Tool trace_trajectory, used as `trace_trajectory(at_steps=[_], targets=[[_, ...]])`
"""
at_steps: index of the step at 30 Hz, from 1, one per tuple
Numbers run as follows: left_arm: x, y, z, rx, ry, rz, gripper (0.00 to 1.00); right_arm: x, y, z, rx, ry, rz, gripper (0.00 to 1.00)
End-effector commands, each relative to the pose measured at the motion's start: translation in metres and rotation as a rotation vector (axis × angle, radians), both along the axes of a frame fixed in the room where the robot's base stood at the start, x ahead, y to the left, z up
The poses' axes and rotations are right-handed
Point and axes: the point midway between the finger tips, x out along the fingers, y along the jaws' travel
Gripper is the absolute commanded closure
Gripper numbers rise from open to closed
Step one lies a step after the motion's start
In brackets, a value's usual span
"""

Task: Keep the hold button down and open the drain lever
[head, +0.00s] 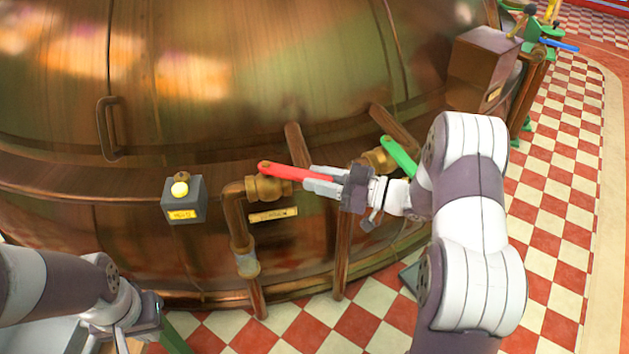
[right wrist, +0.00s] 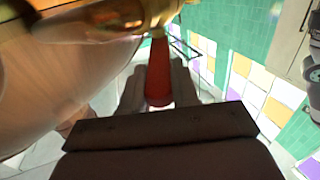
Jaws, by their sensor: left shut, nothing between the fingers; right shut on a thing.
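My right gripper (head: 312,180) is shut on the red lever's free end. In the right wrist view the red lever (right wrist: 158,75) runs between the fingers up to the brass valve. My left gripper (head: 122,338) is shut and empty, low at the left, well below the button and partly cut off.
A second brass valve with a green lever (head: 399,156) stands just behind my right gripper. Copper pipes (head: 236,220) run down below the valves. The copper kettle (head: 250,80) fills the back. A brown box (head: 483,66) stands at the right. The checkered floor is open at right.

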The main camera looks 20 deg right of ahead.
Motion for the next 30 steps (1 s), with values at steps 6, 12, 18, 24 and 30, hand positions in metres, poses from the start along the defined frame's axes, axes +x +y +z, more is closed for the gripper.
trace_trajectory(at_steps=[6,12,18,24,30], targets=[[0.0,0.0,0.001,0.0,0.0,0.0,1.0,0.003,-0.002,0.003,-0.001,-0.007,0.014,1.0],[0.0,0.0,0.001,0.0,0.0,0.0,1.0,0.003,-0.002,0.003,-0.001,-0.007,0.012,0.45],[0.0,0.0,0.001,0.0,0.0,0.0,1.0,0.002,-0.001,0.002,-0.001,-0.004,0.012,0.45],[0.0,0.0,0.008,0.0,0.0,0.0,1.0,-0.007,-0.017,0.004,-0.001,-0.004,0.008,0.45],[0.0,0.0,0.017,0.0,0.0,0.0,1.0,-0.03,-0.051,0.004,0.0,-0.004,0.008,0.45]])
